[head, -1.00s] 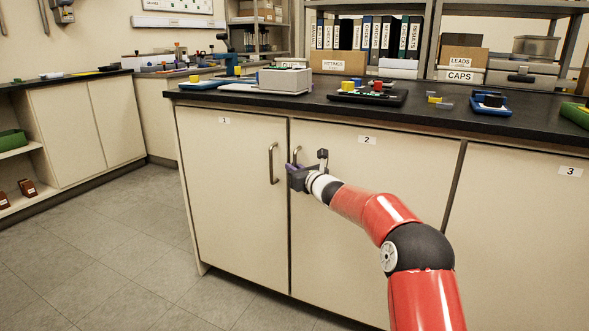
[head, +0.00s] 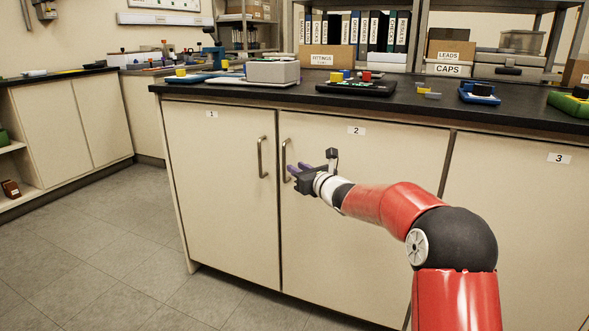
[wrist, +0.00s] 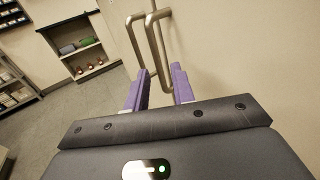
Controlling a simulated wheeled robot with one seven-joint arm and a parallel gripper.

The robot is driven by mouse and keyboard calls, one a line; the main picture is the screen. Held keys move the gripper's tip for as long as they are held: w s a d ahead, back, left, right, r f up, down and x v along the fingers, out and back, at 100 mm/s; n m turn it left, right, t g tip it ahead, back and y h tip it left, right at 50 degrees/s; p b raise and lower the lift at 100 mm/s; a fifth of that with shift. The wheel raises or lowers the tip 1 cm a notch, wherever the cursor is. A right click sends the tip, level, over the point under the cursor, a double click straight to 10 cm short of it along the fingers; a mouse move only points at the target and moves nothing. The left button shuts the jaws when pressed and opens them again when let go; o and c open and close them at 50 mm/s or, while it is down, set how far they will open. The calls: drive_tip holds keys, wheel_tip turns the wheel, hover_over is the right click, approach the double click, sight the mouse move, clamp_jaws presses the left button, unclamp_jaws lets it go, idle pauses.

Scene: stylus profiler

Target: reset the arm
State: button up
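My gripper (head: 292,172) is in front of door 2 (head: 370,225) of the bench cabinet, by that door's bar handle (head: 284,150). In the wrist view my gripper (wrist: 160,72) shows two purple fingers spread apart, with nothing clamped. The lower end of a metal handle (wrist: 157,45) shows in the gap between them; whether it lies between or beyond the fingertips I cannot tell. My red arm is bent, reaching forward and left from the lower right. Doors 1 and 2 look shut.
Door 1 (head: 221,200) has its own handle (head: 262,157) to the left. The black worktop (head: 400,104) above carries a grey box (head: 273,72), a dark tray (head: 346,88) and a blue tray (head: 479,94). Open grey floor (head: 110,245) lies at the left.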

drive_tip(key=s+r+n+g+h+p, duration=0.1)
drive_tip(key=s+r+n+g, duration=0.15)
drive_tip(key=s+n, duration=0.8)
drive_tip(key=s+r+n+g+p, duration=0.15)
drive_tip(key=s+n+g, duration=0.4)
drive_tip(key=s, duration=0.85)
drive_tip(key=s+d+f+n+h, duration=0.2)
drive_tip(key=s+d+n+h, duration=0.1)
drive_tip(key=s+d, duration=0.3)
drive_tip(key=s+d+f+n+h, duration=0.3)
drive_tip(key=s+d+n, duration=0.2)
drive_tip(key=s, duration=0.6)
drive_tip(key=s+d+f+n+h, duration=0.3)
drive_tip(key=s+d+n, duration=0.1)
drive_tip(key=s+d, duration=0.3)
drive_tip(key=shift+s+d+f+n+g+h, duration=0.3)
drive_tip(key=shift+s+d+g+h, duration=0.1)
drive_tip(key=shift+s, duration=0.8)
drive_tip(key=shift+a, duration=0.1)
